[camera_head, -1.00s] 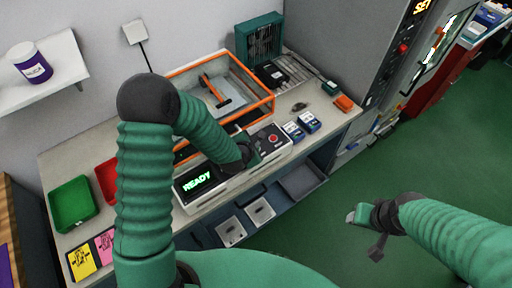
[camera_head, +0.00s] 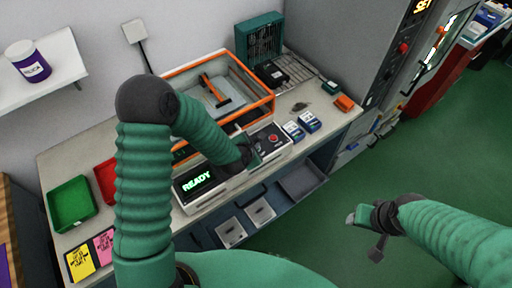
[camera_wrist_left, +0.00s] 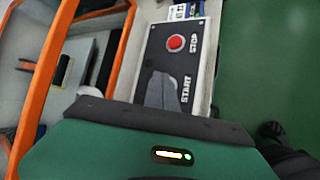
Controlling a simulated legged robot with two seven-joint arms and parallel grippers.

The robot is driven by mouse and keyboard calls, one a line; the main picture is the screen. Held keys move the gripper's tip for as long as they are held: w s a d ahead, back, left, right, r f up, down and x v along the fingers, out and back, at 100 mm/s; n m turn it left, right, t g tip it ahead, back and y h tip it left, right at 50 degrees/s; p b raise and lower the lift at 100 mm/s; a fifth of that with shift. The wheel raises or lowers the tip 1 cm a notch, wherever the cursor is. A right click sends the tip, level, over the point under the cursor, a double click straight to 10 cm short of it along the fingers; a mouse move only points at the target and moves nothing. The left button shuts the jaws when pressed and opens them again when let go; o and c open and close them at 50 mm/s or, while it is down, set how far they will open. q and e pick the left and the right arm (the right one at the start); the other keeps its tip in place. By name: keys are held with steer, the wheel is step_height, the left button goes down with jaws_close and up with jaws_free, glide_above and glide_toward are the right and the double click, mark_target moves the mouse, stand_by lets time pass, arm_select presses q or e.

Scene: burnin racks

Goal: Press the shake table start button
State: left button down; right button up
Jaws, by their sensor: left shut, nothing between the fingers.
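The shake table's white front panel (camera_head: 222,180) shows a green READY display (camera_head: 198,182). Its black control plate has a red STOP button (camera_head: 273,138), also clear in the left wrist view (camera_wrist_left: 175,43). My left gripper (camera_head: 256,152) is shut and empty at the control plate, left of the red button. In the left wrist view its grey fingertips (camera_wrist_left: 160,90) lie over the plate beside the START label (camera_wrist_left: 186,89). The start button is hidden behind them; I cannot tell if they touch it. My right gripper (camera_head: 366,220) hangs over the green floor; its jaw state is unclear.
The orange-edged clear enclosure (camera_head: 262,106) rises just behind the control plate. Small blue-and-white boxes (camera_head: 308,122) stand to its right. Green (camera_head: 72,205) and red trays lie at the bench's left. A grey cabinet stands right. The floor in front is open.

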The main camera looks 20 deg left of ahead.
arm_select(q)
steer(key=shift+f+b, duration=0.3)
steer(key=shift+f, duration=0.1)
steer(key=shift+r, duration=0.15)
stand_by(0.4)
steer(key=shift+r+p, duration=0.7)
steer(key=shift+r, duration=0.05)
step_height(320, 180, up, 5)
steer(key=p, duration=0.4)
stand_by(0.5)
